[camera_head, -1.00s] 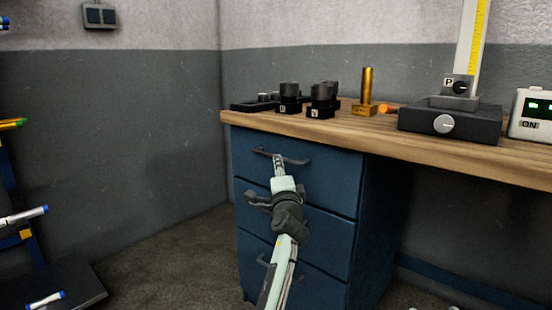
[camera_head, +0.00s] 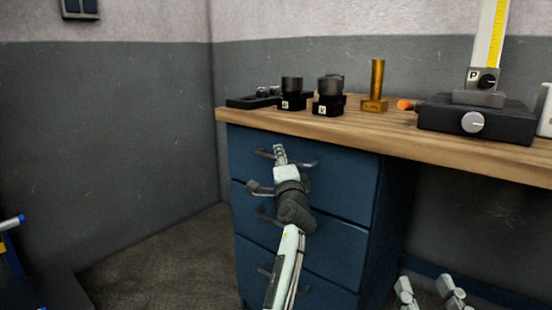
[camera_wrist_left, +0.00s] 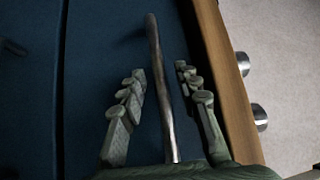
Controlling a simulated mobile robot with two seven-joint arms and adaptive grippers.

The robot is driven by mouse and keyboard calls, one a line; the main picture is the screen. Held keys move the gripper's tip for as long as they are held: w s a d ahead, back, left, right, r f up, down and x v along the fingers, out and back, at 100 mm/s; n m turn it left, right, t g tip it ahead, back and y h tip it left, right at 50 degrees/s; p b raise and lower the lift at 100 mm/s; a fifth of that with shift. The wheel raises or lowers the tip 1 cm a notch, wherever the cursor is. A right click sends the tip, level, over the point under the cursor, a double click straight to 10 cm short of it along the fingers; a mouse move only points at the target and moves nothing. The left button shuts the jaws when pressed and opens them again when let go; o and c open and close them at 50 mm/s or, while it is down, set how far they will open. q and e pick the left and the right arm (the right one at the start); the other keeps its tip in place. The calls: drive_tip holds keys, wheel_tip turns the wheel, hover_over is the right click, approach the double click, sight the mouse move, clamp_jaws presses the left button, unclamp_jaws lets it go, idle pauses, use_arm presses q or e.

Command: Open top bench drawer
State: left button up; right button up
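The blue drawer unit's top drawer (camera_head: 338,188) is closed, its front flush with the drawers below. Its dark bar handle (camera_head: 308,164) runs across the upper front. My left gripper (camera_head: 280,154) is at this handle, its arm crossing in front of the lower drawers. In the left wrist view, the handle (camera_wrist_left: 158,75) lies between the left gripper's spread fingers (camera_wrist_left: 160,72), with a gap on each side. My right gripper (camera_head: 426,284) shows at the bottom right with its fingers apart and empty, away from the drawers.
The wooden benchtop (camera_head: 240,114) overhangs the drawers. On it stand black tool holders (camera_head: 330,100), a brass cylinder on a base (camera_head: 376,88) and a height gauge (camera_head: 478,118). A grey wall is behind. Floor (camera_head: 160,262) left of the drawers is clear.

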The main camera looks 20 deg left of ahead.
use_arm(q)
drive_tip(key=shift+w, duration=0.1)
drive_tip(key=shift+c, duration=0.3)
clamp_jaws()
